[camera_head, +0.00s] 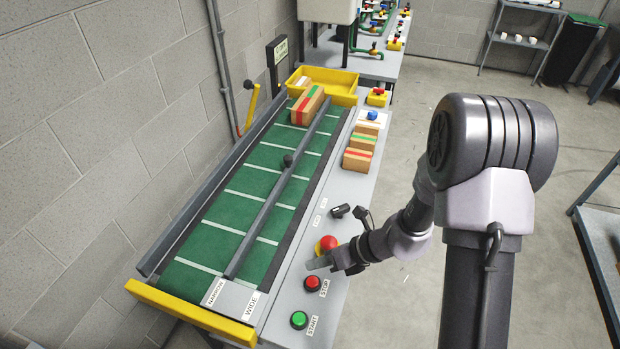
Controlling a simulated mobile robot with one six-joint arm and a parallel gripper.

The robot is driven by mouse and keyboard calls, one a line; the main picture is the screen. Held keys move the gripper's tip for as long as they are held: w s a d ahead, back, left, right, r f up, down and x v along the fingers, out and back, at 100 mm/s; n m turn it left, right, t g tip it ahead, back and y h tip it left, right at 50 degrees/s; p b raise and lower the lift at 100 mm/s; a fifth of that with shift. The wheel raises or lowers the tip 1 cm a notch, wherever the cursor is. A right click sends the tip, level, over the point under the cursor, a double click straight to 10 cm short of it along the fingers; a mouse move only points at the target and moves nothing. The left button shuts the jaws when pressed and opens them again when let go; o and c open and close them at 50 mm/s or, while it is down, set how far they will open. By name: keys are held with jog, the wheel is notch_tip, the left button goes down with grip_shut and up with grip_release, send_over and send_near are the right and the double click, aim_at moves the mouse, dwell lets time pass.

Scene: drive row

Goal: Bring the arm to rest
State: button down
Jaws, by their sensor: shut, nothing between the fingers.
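My arm (412,225) reaches from the right side of the picture down over the control strip beside the conveyor. My gripper (314,263) is at its end, pointing left, shut and empty. It is just in front of a red knob with yellow at its base (328,243) and above the red STOP button (312,283) in the picture. I cannot tell whether the gripper touches the knob or the panel. The lower part of the knob is partly hidden by the gripper.
The green conveyor (215,232) has a long grey divider bar (270,205). A striped box (307,105) lies at its far end by a yellow tray (335,78). Striped boxes (358,158) stand on the strip. A green START button (299,320) is near. Open floor (415,120) lies behind my arm.

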jog(key=s+r+n+h+b, duration=0.1)
jog(key=s+r+n, duration=0.3)
jog(key=r+n, duration=0.35)
jog(key=s+r+n+h+b, duration=0.1)
jog(key=s+r+n, duration=0.3)
jog(key=r+n, duration=0.4)
jog(key=s+d+r+n+t+h+b, duration=0.1)
jog(key=s+d+r+n+t+h, duration=0.2)
jog(key=s+d+r+n+h, duration=0.2)
jog(key=s+d+r+n, duration=0.2)
jog(key=s+n, duration=0.2)
jog(key=n, duration=0.1)
jog(key=shift+d+r+t, duration=0.25)
jog(key=shift+r+t, duration=0.05)
